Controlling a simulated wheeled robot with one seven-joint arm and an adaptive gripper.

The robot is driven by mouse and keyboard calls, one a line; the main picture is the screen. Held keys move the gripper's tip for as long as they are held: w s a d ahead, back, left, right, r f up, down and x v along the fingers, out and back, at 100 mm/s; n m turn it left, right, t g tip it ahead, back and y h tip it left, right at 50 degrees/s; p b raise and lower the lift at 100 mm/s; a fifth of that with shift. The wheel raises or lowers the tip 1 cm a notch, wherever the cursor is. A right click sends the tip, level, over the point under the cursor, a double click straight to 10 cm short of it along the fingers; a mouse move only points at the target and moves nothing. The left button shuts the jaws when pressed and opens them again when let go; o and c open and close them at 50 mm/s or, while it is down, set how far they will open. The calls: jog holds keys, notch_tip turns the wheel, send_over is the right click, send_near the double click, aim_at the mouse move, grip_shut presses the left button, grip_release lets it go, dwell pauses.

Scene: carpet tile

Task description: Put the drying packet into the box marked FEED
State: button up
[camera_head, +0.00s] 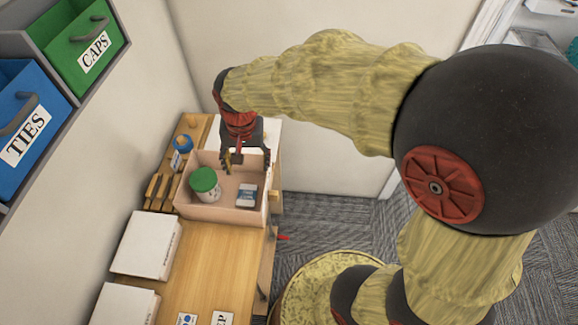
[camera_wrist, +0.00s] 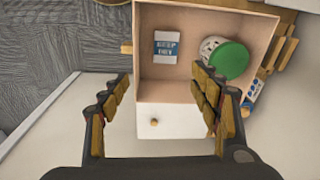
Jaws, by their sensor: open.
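The drying packet (camera_head: 246,195) is a small white and blue packet lying flat in an open pale pink box (camera_head: 215,212) on the wooden table. In the wrist view the packet (camera_wrist: 167,60) shows lettering like "KEEP DRY", and a jar with a green lid (camera_wrist: 229,60) stands beside it in the box. My gripper (camera_head: 247,160) is open and empty, above the far part of the box, apart from the packet. In the wrist view my gripper's fingers (camera_wrist: 163,84) spread wide near the box edge. No box marked FEED is readable in these views.
A green bin marked CAPS (camera_head: 85,45) and a blue bin marked TIES (camera_head: 30,120) sit on a shelf at left. White boxes (camera_head: 146,244) and small cards (camera_head: 222,319) lie on the table (camera_head: 205,265). A wooden rack (camera_head: 160,190) stands left of the pink box.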

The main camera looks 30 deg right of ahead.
jog(key=s+d+r+n+t, duration=0.2)
jog(key=s+d+r, duration=0.1)
jog(key=s+r, duration=0.3)
jog(key=s+d+r+n+t, duration=0.2)
jog(key=s+d+r+n, duration=0.1)
jog(key=s+r, duration=0.4)
jog(key=shift+s+d+r, duration=0.15)
jog(key=shift+s, duration=0.95)
notch_tip(320, 180, down, 4)
jog(key=b, duration=0.3)
jog(key=shift+r+b, duration=0.1)
jog(key=shift+b, duration=0.3)
